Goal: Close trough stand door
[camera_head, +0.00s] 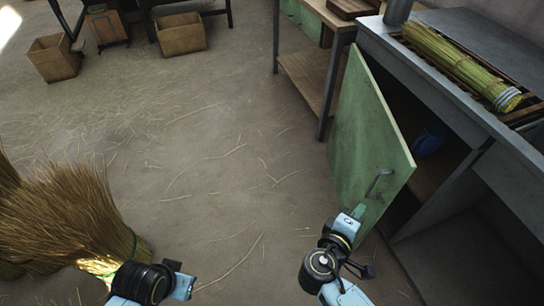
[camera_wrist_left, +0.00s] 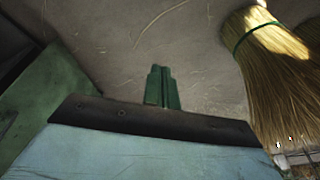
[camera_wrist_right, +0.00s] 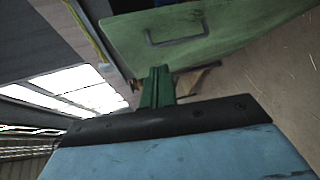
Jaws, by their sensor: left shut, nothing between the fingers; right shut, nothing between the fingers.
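The green trough stand door (camera_head: 362,135) stands open, swung out from the grey stand (camera_head: 455,85), with the dark cabinet inside showing behind it. Its metal handle (camera_head: 378,182) is near the door's lower free corner. My right gripper (camera_head: 357,209) is shut and empty, just below the handle at the door's lower edge; I cannot tell whether it touches the door. The right wrist view shows the door (camera_wrist_right: 220,25) and handle (camera_wrist_right: 176,32) beyond the shut fingers (camera_wrist_right: 157,86). My left gripper (camera_wrist_left: 161,86) is shut and empty, over the floor at lower left, away from the door.
A bound straw bundle (camera_head: 455,62) lies in the trough on the stand. A blue object (camera_head: 428,142) is inside the cabinet. A large straw bundle (camera_head: 70,215) stands by my left arm. A wooden workbench (camera_head: 308,75) and boxes (camera_head: 181,35) are farther back. The middle floor is clear.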

